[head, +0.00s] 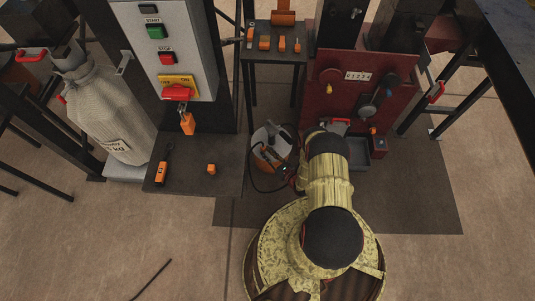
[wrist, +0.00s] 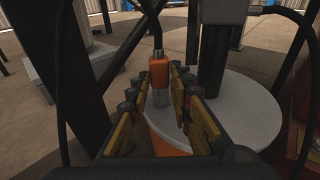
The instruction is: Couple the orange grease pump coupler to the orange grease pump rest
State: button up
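The orange coupler (wrist: 159,72) stands upright in the wrist view, with a silver lower end and a dark hose rising from its top. My gripper (wrist: 158,80) is open, with one finger at each side of the coupler. Narrow gaps show between the fingers and the coupler. A round grey lid (wrist: 245,118) lies below and to the right. An orange surface (wrist: 166,146) shows low between the fingers; I cannot tell whether it is the rest.
A dark post (wrist: 213,60) rises from the lid right of my gripper. A black hose (head: 262,187) loops beside the drum. A low dark table (head: 196,181) stands to the left, a red machine (head: 360,100) behind. A tool shelf (head: 272,48) is at the back.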

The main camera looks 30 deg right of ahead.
jog(key=o, duration=0.4)
jog(key=shift+o, duration=0.2)
jog(key=shift+s, duration=0.1)
jog(key=shift+s+d+r, duration=0.1)
jog(key=shift+s+d, duration=0.05)
jog(key=shift+s, duration=0.55)
jog(key=shift+s+d+r, duration=0.1)
jog(key=shift+s, duration=0.55)
jog(key=shift+s, duration=0.1)
jog(key=s+d+r, duration=0.1)
jog(key=s, duration=1)
jog(key=shift+s+d, duration=0.35)
jog(key=shift+r, duration=0.1)
